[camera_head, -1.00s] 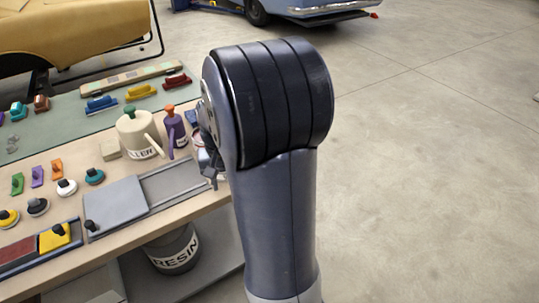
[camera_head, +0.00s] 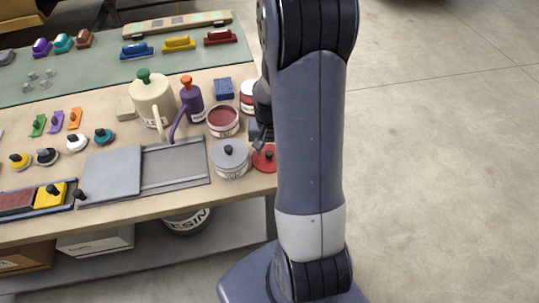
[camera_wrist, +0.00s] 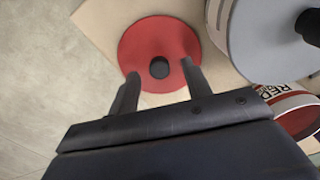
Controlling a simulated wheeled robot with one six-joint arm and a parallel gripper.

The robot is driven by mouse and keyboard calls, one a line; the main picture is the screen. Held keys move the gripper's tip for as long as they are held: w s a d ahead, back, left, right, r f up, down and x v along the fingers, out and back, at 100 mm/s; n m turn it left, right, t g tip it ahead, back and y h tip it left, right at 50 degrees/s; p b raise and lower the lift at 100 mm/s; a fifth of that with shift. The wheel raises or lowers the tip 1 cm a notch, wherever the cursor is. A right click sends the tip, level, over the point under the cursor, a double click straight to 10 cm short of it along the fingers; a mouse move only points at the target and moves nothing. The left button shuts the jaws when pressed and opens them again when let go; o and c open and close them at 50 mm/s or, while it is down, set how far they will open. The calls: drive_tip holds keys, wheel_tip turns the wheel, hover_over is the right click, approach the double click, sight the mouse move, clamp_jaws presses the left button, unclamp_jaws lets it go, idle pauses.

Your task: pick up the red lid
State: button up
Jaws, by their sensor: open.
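The red lid (camera_head: 264,159) lies flat near the table's right edge in the head view, partly hidden by my arm. In the wrist view the red lid (camera_wrist: 143,47) shows as a red disc with a dark round knob (camera_wrist: 159,68) in its middle. My gripper (camera_wrist: 155,82) is open, with its two fingertips over the lid's near part and the knob between and just beyond them. I cannot tell whether the fingers touch the lid. In the head view my gripper (camera_head: 261,143) is mostly hidden behind my arm.
A grey-lidded can (camera_head: 230,157) stands just left of the lid; it also shows in the wrist view (camera_wrist: 262,40). An open tin of red paint (camera_head: 223,121) stands behind it. The table's right edge is close by, with bare floor (camera_wrist: 50,60) beyond.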

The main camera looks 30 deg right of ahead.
drive_tip(key=shift+s+a+f, duration=0.1)
drive_tip(key=shift+f, duration=0.15)
drive_tip(key=shift+c, duration=0.2)
clamp_jaws()
drive_tip(key=shift+r, duration=0.1)
